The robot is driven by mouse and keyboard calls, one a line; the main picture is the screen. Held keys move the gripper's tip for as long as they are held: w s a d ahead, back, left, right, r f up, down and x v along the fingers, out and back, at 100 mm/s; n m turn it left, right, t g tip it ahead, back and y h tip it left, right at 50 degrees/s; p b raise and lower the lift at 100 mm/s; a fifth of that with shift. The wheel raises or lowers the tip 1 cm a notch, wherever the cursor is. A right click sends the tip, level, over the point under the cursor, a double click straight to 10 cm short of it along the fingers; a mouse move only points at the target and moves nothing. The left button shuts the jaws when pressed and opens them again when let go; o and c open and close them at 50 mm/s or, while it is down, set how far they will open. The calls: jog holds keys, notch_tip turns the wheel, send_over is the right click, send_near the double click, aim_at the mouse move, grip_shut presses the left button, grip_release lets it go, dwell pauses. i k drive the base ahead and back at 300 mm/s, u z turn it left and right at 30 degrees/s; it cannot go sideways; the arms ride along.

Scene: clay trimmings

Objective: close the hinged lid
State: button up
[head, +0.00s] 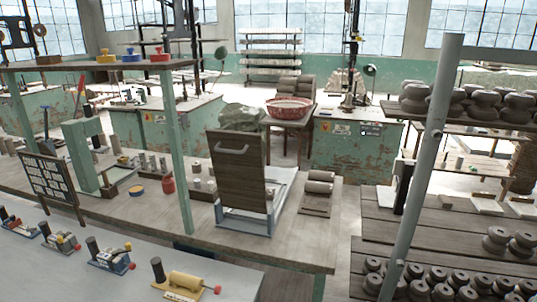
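The hinged lid (237,178) is a dark brown wooden panel with a pale handle (232,150) near its top edge. It stands nearly upright, so it is open. Its lower end meets a low, pale blue-grey box frame (244,222) on the wooden workbench (310,240). The lid hides much of the box, and the inside of the box cannot be made out well. My gripper does not show in this view.
Right of the box lie clay-coloured rolls (319,182) on a board. Left of it are a red jar (168,185) and small cylinders. A green post (178,150) rises from the bench. A grey post (422,165) and pottery shelves (465,115) stand at right.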

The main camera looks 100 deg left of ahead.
aim_at(237, 159)
jog(key=i, duration=0.15)
jog(key=z, duration=3.25)
jog(key=k, duration=1.95)
jog(key=z, duration=2.05)
